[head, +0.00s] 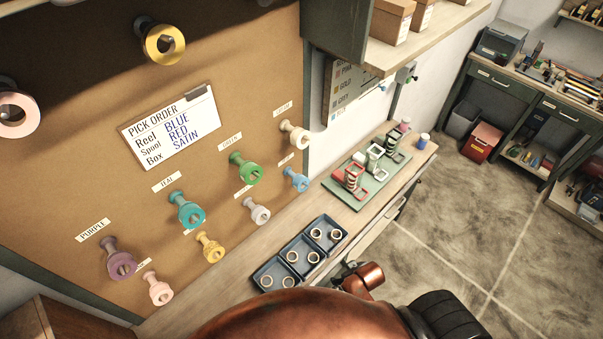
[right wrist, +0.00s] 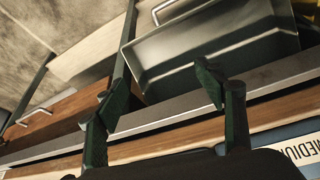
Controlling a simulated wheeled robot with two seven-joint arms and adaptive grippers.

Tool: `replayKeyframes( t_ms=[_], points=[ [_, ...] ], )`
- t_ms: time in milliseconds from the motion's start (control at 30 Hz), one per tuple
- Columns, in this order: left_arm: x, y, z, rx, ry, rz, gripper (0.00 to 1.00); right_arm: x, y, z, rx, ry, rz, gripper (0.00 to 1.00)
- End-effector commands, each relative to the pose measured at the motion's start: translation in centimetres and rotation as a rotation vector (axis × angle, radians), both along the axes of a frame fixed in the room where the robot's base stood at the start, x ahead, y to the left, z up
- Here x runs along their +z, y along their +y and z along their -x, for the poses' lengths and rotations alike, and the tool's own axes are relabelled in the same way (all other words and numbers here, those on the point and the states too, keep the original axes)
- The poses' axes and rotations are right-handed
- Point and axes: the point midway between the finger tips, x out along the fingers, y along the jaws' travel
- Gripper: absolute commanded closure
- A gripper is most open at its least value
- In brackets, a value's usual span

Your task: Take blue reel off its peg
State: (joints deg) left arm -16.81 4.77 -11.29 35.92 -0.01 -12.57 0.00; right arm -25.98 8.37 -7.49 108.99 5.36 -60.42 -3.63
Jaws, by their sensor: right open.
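A light blue flanged piece (head: 296,179) sits on a peg at the lower right of the brown pegboard in the head view. It is the only blue piece on a peg here; I cannot tell whether it is a reel or a spool. A gold ring-shaped reel (head: 165,44) and a pale pink one (head: 18,113) hang higher up on the board. My right gripper (right wrist: 157,86) shows in the right wrist view, open with nothing between its fingers, and away from the pegs. My left gripper is not in view.
A pick-order card (head: 170,127) reads reel BLUE. Several coloured spools, among them a teal one (head: 187,209) and a green one (head: 244,169), hang nearby. Blue trays (head: 271,276) and a green board (head: 347,194) lie on the bench. A grey-green bin (right wrist: 215,45) is beyond my right fingers.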

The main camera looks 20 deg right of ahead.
Motion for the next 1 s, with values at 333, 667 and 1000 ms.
replayKeyframes(
  t_ms=[333, 667, 1000],
  points=[
    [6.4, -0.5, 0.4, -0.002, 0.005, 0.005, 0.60, 20.4, 1.7, -7.8, 0.144, -0.270, -0.037, 0.37],
    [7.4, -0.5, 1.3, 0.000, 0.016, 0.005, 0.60, 29.4, 3.3, -19.5, 0.305, -0.697, -0.090, 0.37],
    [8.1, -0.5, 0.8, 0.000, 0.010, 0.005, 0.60, 30.9, 3.8, -23.5, 0.314, -0.795, -0.098, 0.37]
  ],
)
